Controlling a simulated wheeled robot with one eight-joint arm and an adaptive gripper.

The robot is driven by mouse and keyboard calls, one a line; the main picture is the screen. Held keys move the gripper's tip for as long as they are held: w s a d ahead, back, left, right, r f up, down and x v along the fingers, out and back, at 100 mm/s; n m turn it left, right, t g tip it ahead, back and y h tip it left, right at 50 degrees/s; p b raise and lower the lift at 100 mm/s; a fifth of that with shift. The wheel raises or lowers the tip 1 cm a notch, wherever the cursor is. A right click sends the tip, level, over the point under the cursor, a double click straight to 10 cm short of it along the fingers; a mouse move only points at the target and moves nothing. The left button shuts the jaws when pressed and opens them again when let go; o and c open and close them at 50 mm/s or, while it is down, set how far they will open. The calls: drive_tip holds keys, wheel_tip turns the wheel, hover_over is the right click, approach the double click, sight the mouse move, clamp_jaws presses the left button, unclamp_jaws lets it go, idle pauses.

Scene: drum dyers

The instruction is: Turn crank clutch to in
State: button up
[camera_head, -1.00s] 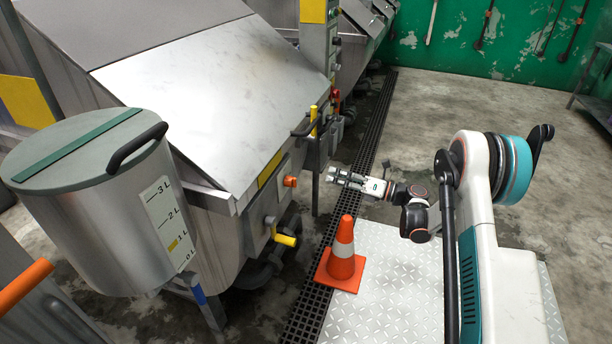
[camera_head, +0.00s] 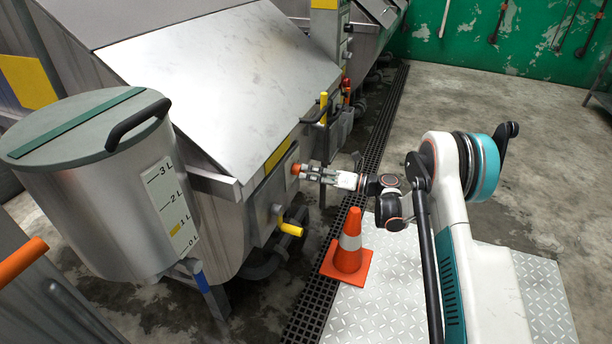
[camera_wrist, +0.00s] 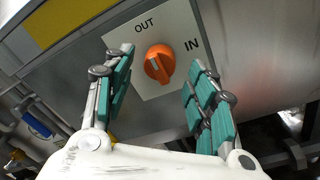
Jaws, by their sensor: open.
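The crank clutch is an orange rotary knob (camera_wrist: 159,63) on a light plate (camera_wrist: 152,40) marked OUT at its upper left and IN at its right. In the head view the knob (camera_head: 296,169) sits on the front of the steel dyeing machine. My gripper (camera_wrist: 160,92) is open, with its teal-padded fingers on either side of the knob in the wrist view. I cannot tell whether the fingers touch it. In the head view my gripper (camera_head: 306,173) is right at the knob.
A yellow-handled valve (camera_head: 291,228) sits below the knob. A yellow upright lever (camera_head: 323,105) is above and right of it. An orange cone (camera_head: 348,243) stands beneath my arm near the drain grate (camera_head: 385,110). A lidded measuring vessel (camera_head: 100,210) is at the left.

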drive_tip(key=shift+x, duration=0.95)
drive_tip(key=c, duration=1.1)
drive_tip(key=shift+o, duration=0.2)
drive_tip(key=shift+m+b, duration=0.3)
drive_tip(key=shift+m, duration=0.1)
drive_tip(key=m+t+b, duration=0.1)
drive_tip(key=m+b, duration=0.1)
drive_tip(key=m, duration=1.5)
drive_tip(key=shift+m, duration=0.6)
